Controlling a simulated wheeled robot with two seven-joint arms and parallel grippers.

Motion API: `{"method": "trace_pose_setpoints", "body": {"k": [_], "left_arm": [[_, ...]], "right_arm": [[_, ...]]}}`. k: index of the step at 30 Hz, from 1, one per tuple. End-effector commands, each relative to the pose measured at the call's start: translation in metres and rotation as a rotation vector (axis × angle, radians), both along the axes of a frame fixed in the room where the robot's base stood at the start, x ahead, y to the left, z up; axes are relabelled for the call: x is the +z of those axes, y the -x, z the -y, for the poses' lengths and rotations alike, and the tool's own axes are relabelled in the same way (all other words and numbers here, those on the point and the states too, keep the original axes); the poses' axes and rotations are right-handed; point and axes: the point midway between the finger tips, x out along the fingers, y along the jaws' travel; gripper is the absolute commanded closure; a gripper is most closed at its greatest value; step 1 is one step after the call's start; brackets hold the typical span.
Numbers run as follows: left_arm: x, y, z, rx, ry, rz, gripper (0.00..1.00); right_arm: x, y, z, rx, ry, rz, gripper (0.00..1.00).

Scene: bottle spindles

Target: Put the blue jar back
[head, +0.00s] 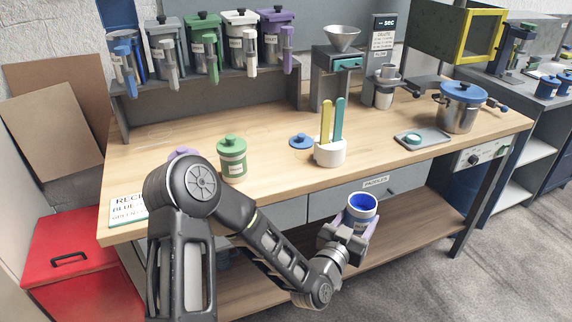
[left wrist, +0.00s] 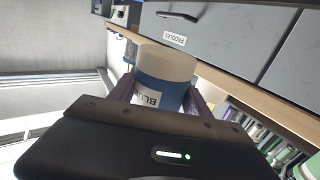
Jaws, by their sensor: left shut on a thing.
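The blue jar (head: 360,207) is white with a blue band, open at the top and blue inside. My left gripper (head: 352,228) is shut on it and holds it upright in the air in front of the bench, below the top's front edge. In the left wrist view the jar (left wrist: 166,72) sits between the two fingers, with part of its "BLUE" label showing. A blue lid (head: 301,141) lies on the wooden bench top (head: 270,190). My right gripper is not in view.
A purple-topped thing (head: 183,153) is partly behind my arm. Canisters line the back shelf (head: 215,87). A drawer (head: 375,190) is below.

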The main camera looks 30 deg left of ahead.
Motion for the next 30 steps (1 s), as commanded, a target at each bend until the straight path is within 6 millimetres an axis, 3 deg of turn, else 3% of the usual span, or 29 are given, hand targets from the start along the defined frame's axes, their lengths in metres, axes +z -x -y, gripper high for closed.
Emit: {"method": "trace_pose_setpoints", "body": {"k": [8,14,17,22,27,30], "left_arm": [[0.005,-0.003,-0.002,0.004,-0.002,0.006,1.0],[0.029,-0.021,-0.023,0.043,-0.005,0.013,1.0],[0.056,-0.037,-0.055,0.109,-0.005,0.017,1.0],[0.124,-0.058,-0.135,0.273,0.003,0.023,1.0],[0.202,-0.053,-0.221,0.412,0.005,0.02,1.0],[0.231,-0.046,-0.257,0.449,0.005,0.013,1.0]], "right_arm": [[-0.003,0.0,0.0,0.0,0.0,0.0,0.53],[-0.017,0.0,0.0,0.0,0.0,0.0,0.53],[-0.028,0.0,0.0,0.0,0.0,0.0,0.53],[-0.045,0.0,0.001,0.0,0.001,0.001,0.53],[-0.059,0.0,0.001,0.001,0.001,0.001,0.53],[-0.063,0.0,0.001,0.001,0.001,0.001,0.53]]}}
